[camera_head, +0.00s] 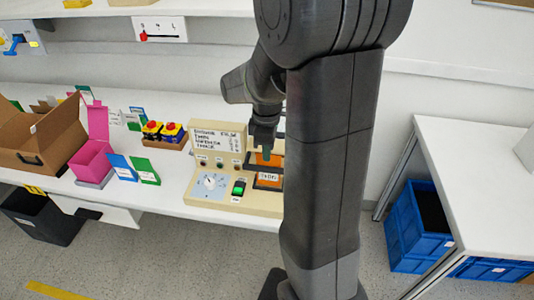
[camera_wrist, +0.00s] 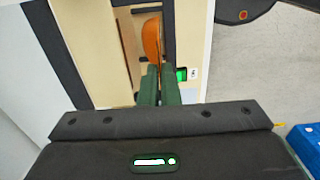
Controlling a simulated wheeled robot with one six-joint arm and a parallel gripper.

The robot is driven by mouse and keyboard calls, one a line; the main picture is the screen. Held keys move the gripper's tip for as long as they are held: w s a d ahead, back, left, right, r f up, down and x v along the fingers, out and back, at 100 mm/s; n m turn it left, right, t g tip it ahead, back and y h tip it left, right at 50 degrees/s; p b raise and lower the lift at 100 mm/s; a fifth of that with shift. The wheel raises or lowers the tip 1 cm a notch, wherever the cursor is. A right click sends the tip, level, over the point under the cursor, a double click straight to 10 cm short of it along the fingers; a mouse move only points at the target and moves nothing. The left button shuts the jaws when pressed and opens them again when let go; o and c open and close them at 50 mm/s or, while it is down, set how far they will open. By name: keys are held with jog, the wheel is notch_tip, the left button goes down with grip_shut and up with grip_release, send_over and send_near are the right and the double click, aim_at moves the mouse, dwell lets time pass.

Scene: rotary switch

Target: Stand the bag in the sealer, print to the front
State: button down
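The orange bag (camera_head: 270,160) is upright at the right end of the beige sealer (camera_head: 233,206), between dark bars. A white patch with lettering (camera_head: 269,178) shows low at the bag's front; I cannot tell whether it is on the bag or the bar. My gripper (camera_head: 265,143) points down at the bag's top. In the wrist view its two green fingers (camera_wrist: 158,72) are close together with the bag's edge (camera_wrist: 152,40) between their tips. The bag's lower part is hidden from the wrist camera, and my arm covers the sealer's right edge in the head view.
The sealer has a dial (camera_head: 210,182) and a green-lit switch (camera_head: 239,187). A shelf (camera_head: 100,50) runs behind.

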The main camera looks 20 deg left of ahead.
jog(key=shift+f, duration=0.65)
jog(key=c, duration=1.6)
grip_release()
jog(key=shift+c, duration=0.2)
notch_tip(320, 180, up, 12)
